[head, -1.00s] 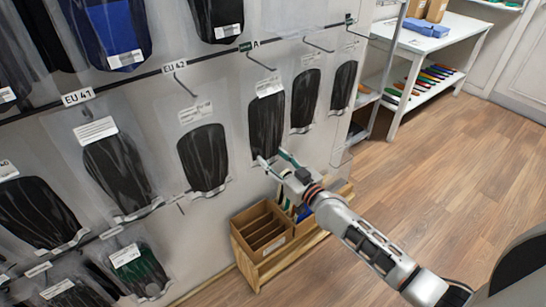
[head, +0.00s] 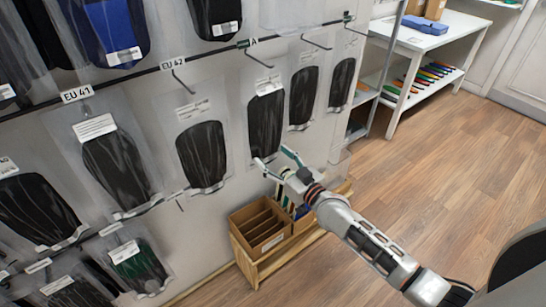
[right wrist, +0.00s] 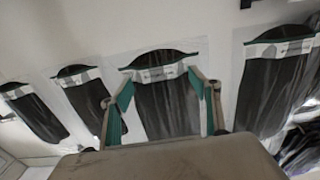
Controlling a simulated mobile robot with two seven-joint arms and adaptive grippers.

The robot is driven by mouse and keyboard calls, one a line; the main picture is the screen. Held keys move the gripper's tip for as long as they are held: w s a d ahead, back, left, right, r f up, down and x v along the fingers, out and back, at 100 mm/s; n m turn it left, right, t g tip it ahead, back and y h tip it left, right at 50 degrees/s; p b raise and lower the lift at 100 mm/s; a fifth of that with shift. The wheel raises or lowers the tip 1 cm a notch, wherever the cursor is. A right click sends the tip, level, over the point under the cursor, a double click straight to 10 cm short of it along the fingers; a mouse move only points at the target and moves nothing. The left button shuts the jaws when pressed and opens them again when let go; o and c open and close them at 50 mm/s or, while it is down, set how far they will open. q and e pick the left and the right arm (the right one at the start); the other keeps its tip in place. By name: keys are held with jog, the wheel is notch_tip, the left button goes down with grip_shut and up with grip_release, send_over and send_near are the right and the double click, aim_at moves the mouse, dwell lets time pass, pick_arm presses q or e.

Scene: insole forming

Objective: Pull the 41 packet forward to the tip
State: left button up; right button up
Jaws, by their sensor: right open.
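The EU 41 tag (head: 77,94) is on the wall rail at the left. Below it hangs a clear packet (head: 117,168) with dark insoles and a white label, the one I take as the 41 packet. My right gripper (head: 274,156) is open and empty, well to the right of it, at the lower end of another dark packet (head: 265,122). In the right wrist view the open fingers (right wrist: 160,90) stand on either side of a dark packet with a white label band (right wrist: 165,70). Whether they touch it I cannot tell. My left gripper is out of view.
An EU 42 packet (head: 201,155) hangs between the EU 41 packet and my right gripper. More packets hang on both sides. A wooden divided box (head: 262,236) stands low below the gripper. A white table (head: 425,40) stands at the back right, with open floor before it.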

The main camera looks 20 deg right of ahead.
jog(key=v, duration=1.1)
jog(key=shift+s, duration=0.2)
jog(key=shift+r, duration=0.1)
jog(key=s+a+f+g+h, duration=0.1)
jog(key=s+f+g, duration=0.2)
jog(key=s+f, duration=0.6)
jog(key=s+a+f+g+h, duration=0.2)
jog(key=s+f+g, duration=0.1)
jog(key=s+f, duration=0.7)
jog(key=shift+s+a+h, duration=0.25)
jog(key=shift+s+h, duration=0.05)
jog(key=shift+s, duration=0.9)
